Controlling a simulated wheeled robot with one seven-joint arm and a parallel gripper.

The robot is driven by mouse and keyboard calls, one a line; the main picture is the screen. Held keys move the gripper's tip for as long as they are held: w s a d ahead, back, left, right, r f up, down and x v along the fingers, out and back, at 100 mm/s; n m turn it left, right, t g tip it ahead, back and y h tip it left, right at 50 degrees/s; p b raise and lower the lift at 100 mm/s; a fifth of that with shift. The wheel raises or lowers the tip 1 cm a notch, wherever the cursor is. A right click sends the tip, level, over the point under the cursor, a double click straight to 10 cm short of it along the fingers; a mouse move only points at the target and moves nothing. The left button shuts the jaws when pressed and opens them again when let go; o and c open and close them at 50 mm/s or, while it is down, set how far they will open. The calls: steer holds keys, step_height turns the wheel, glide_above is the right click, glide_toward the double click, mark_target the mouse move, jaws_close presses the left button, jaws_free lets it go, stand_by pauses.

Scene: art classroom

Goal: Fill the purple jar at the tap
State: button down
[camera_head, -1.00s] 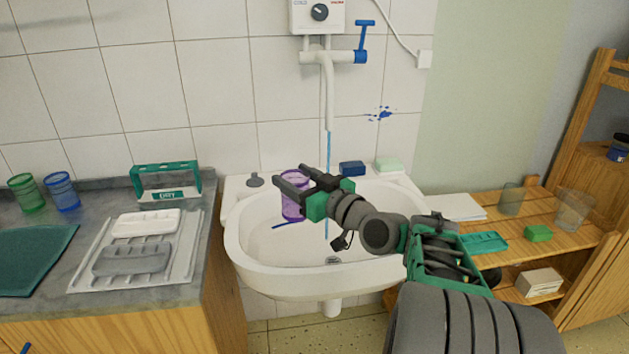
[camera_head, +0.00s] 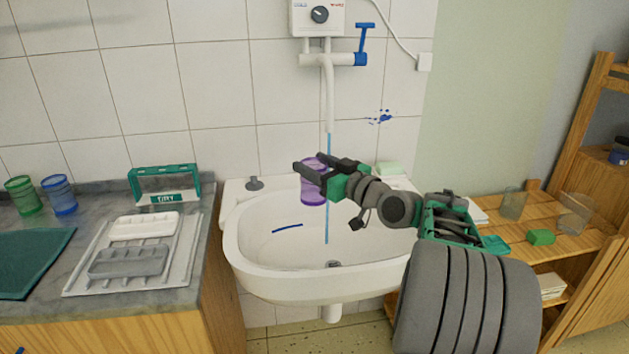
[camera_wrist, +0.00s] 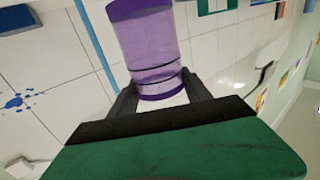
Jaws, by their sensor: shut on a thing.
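My gripper (camera_head: 309,165) is shut on the purple jar (camera_head: 313,190), which it holds upright above the white basin (camera_head: 240,262). The wrist view shows the see-through jar (camera_wrist: 148,45) between the fingers (camera_wrist: 158,94), with dark bands around it; I see no clear water line inside. The white tap (camera_head: 329,95) has a blue lever (camera_head: 364,40). A thin blue stream of water (camera_head: 327,222) falls from its spout into the basin, just right of the jar in the head view. In the wrist view the stream (camera_wrist: 96,45) passes beside the jar, apart from it.
On the left counter stand green (camera_head: 23,196) and blue (camera_head: 60,194) cups, a green-framed rack (camera_head: 165,184) and a drying tray (camera_head: 188,262). A wooden shelf (camera_head: 575,240) with glass cups stands right. A plug (camera_head: 254,184) and light green soap (camera_head: 389,168) sit on the basin's rim.

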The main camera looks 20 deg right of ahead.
steer(key=w+d, duration=0.4)
steer(key=d, duration=0.2)
steer(key=shift+w+d, duration=0.15)
stand_by(0.4)
stand_by(6.8)
